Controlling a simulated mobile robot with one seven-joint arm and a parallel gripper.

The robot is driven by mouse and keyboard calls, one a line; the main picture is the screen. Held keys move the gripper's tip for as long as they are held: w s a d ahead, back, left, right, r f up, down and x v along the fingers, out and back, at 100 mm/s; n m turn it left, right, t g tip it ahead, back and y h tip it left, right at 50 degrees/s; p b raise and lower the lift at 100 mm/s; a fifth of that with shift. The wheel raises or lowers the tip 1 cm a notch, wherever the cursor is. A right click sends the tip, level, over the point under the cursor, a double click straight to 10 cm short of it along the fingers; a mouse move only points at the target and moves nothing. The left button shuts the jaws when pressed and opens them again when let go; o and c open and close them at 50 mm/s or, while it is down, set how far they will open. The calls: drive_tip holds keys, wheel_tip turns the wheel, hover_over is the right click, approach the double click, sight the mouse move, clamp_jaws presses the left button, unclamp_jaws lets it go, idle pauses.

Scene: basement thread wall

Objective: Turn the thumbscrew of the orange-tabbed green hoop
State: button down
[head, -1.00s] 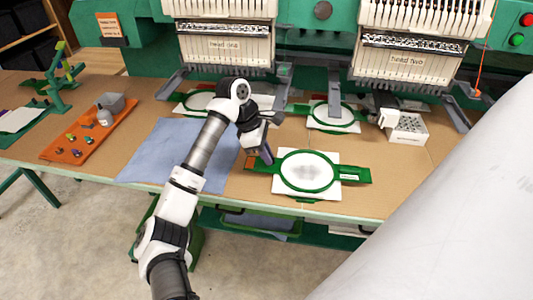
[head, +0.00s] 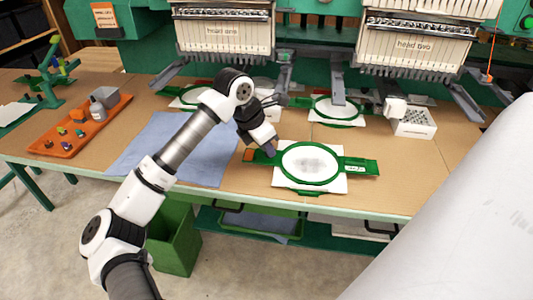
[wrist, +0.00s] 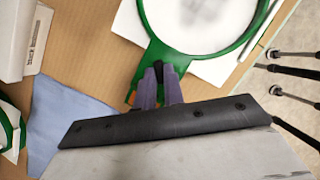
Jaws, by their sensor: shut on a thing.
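The orange-tabbed green hoop (head: 311,184) lies on the front of the table, with white cloth in its ring. Its orange tab (head: 249,155) is at the left end of its left arm; the tab also shows in the wrist view (wrist: 132,98). My gripper (head: 270,150) is over the left side of the hoop, near the ring. In the wrist view its purple fingers (wrist: 160,80) are shut on the small dark thumbscrew (wrist: 158,67) beside the green ring (wrist: 150,35). The screw's lower part is hidden between the fingers.
A blue cloth (head: 165,150) lies left of the hoop. Other green hoops (head: 338,119) lie behind, under the machine heads (head: 415,48). A white box (head: 414,123) stands back right and an orange tray (head: 90,125) far left. A large pale surface (head: 450,210) blocks the right foreground.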

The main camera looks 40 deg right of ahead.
drive_tip(key=n+b, duration=0.1)
drive_tip(key=n, duration=0.1)
drive_tip(key=n+t+b, duration=0.1)
drive_tip(key=b, duration=0.1)
drive_tip(key=n+t+b, duration=0.1)
drive_tip(key=n+b, duration=0.1)
drive_tip(key=shift+s+f+n, duration=0.2)
drive_tip(key=shift+f+n, duration=0.05)
drive_tip(key=shift+n, duration=0.05)
drive_tip(key=n+b, duration=0.2)
drive_tip(key=n+t+y+b, duration=0.1)
drive_tip(key=n+b, duration=0.1)
drive_tip(key=n+t+b, duration=0.1)
drive_tip(key=n+b, duration=0.1)
drive_tip(key=shift+s+d+y, duration=0.2)
drive_tip(key=shift+s+y, duration=0.05)
drive_tip(key=shift+y, duration=0.05)
drive_tip(key=n+b, duration=0.1)
drive_tip(key=n, duration=0.1)
drive_tip(key=n+t+y+b, duration=0.1)
drive_tip(key=n+b, duration=0.1)
drive_tip(key=n, duration=0.1)
drive_tip(key=shift+s+d+r+y, duration=0.1)
drive_tip(key=shift+d+r+y, duration=0.1)
drive_tip(key=shift+y, duration=0.1)
drive_tip(key=n+y+b, duration=0.1)
drive_tip(key=n, duration=0.1)
drive_tip(key=n+y+b, duration=0.1)
drive_tip(key=n, duration=0.2)
drive_tip(key=shift+d, duration=0.2)
